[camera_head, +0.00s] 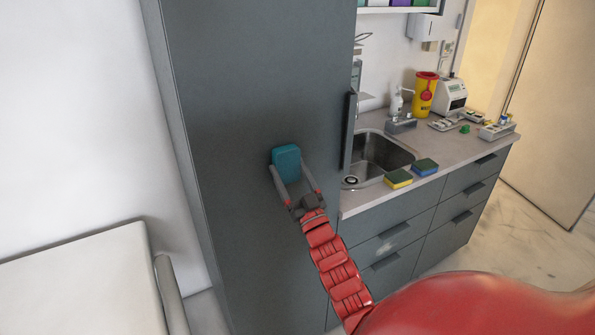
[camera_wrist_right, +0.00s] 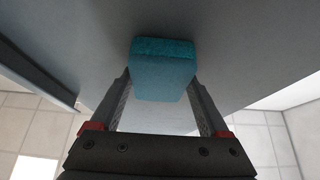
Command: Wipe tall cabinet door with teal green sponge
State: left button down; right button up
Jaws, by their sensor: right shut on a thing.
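The teal green sponge (camera_head: 287,161) is held between the fingers of my right gripper (camera_head: 294,180), which is shut on it. The sponge is up against the grey tall cabinet door (camera_head: 240,90), at about the middle of the door's width. In the right wrist view the sponge (camera_wrist_right: 164,68) sits between the two fingers (camera_wrist_right: 160,100), its far end at the door surface (camera_wrist_right: 235,50); I cannot tell how firmly it touches. The door's dark vertical handle (camera_head: 349,130) is to the right of the sponge. My left gripper is not in view.
Right of the cabinet is a counter (camera_head: 450,150) with a sink (camera_head: 380,155), a blue-topped sponge (camera_head: 425,166), another sponge (camera_head: 398,178), a yellow sharps bin (camera_head: 422,95) and a white device (camera_head: 451,95). A pale couch (camera_head: 90,280) stands at lower left.

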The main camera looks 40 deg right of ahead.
aim_at(251, 168)
jog(key=shift+w+a, duration=0.15)
jog(key=shift+a, duration=0.5)
jog(key=shift+w+a+b, duration=0.25)
jog(key=shift+a+b, duration=0.25)
jog(key=shift+a, duration=0.35)
jog(key=shift+w+a+b, duration=0.2)
jog(key=shift+a+b, duration=0.3)
jog(key=shift+a, duration=0.35)
jog(key=shift+a+b, duration=0.3)
jog(key=shift+a, duration=0.1)
jog(key=shift+w+a+f+b, duration=0.1)
jog(key=shift+w+a+b, duration=0.15)
jog(key=shift+a+b, duration=0.5)
jog(key=shift+w+a, duration=0.2)
jog(key=shift+a, duration=0.6)
jog(key=shift+s, duration=0.15)
